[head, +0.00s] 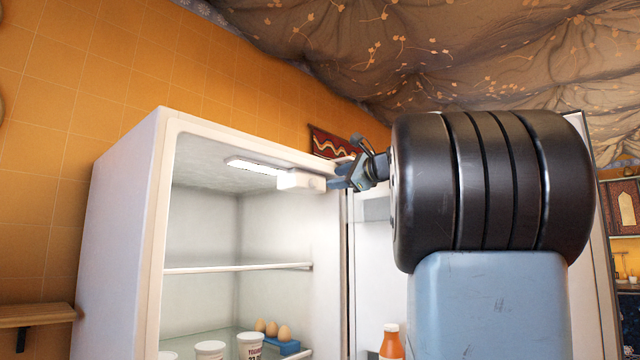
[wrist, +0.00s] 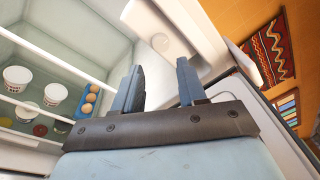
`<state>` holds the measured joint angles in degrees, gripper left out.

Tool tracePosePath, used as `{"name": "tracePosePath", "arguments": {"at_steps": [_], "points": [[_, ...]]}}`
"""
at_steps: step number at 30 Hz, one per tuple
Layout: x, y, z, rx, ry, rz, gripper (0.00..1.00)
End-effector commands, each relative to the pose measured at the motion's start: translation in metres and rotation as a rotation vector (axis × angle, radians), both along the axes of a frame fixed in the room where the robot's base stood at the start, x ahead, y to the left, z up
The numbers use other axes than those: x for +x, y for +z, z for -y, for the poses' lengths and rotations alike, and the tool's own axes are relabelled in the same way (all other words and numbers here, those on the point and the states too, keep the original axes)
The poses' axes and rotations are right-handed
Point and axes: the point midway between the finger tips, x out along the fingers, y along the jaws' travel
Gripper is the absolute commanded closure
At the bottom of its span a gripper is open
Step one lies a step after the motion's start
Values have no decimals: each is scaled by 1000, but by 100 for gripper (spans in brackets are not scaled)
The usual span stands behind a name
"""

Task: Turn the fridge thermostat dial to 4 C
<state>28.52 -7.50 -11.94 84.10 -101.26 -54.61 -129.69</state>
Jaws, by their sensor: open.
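The thermostat dial (wrist: 160,42) is a small pale round knob on the white housing (wrist: 178,28) under the fridge ceiling. Its markings are too small to read. In the head view the white housing (head: 296,181) hangs at the fridge's upper right, beside the lit lamp. My gripper (wrist: 159,68) is open and empty, with its two blue-grey fingers pointing at the dial. In the wrist view the dial shows just beyond the gap between the fingertips, apart from them. In the head view my gripper (head: 344,180) is close to the right end of the housing.
The open fridge (head: 118,235) has a shelf (head: 240,267) below the housing. Lower down are white tubs (head: 250,346), eggs (head: 272,329) in a blue holder and an orange bottle (head: 389,343). The fridge door is open at the right, partly hidden by my arm.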

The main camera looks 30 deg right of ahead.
Motion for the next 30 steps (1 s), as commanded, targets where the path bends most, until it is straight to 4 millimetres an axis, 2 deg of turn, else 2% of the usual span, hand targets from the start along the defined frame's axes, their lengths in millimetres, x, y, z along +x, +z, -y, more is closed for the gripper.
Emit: {"name": "tracePosePath", "arguments": {"at_steps": [9,15,27,30], "points": [[53,-1,-11,1,1,-1,59],[72,0,-16,1,0,0,59],[78,0,-17,1,-2,1,59],[77,0,-17,1,-2,1,68]]}}
